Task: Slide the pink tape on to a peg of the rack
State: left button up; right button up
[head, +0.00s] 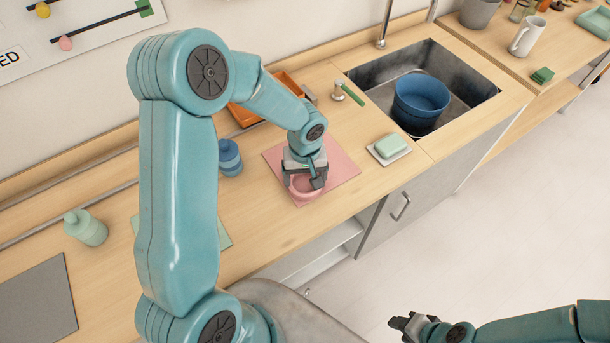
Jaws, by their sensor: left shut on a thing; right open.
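The pink tape (305,188) is a ring on a pink mat (343,166) on the wooden counter. My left gripper (306,180) reaches down from above and is shut on the tape, hiding part of its ring. Whether the tape touches the mat or is slightly raised is unclear. My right gripper (401,325) is open and empty, low at the bottom right, over the floor in the picture.
A blue stacked-looking object (229,158) and an orange tray (243,115) are left of and behind the mat. A soap dish (389,154) is to its right, before a sink (470,88) holding a blue bucket (421,97). A green bottle (87,229) stands far left.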

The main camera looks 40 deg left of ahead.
pick_arm(q)
jog(key=shift+f+b, duration=0.25)
jog(key=shift+b, duration=0.1)
jog(key=o, duration=0.9)
jog(key=shift+w, duration=0.1)
jog(key=shift+r+p, duration=0.3)
jog(key=shift+p, duration=0.45)
jog(key=shift+r+b, duration=0.3)
jog(key=r, duration=0.1)
jog(key=r+b, duration=0.1)
jog(key=r, duration=0.2)
jog(key=shift+w+d+b, duration=0.1)
jog(key=shift+w+b, duration=0.2)
jog(key=shift+b, duration=0.1)
notch_tip(320, 180, up, 11)
jog(key=shift+s+r, duration=0.15)
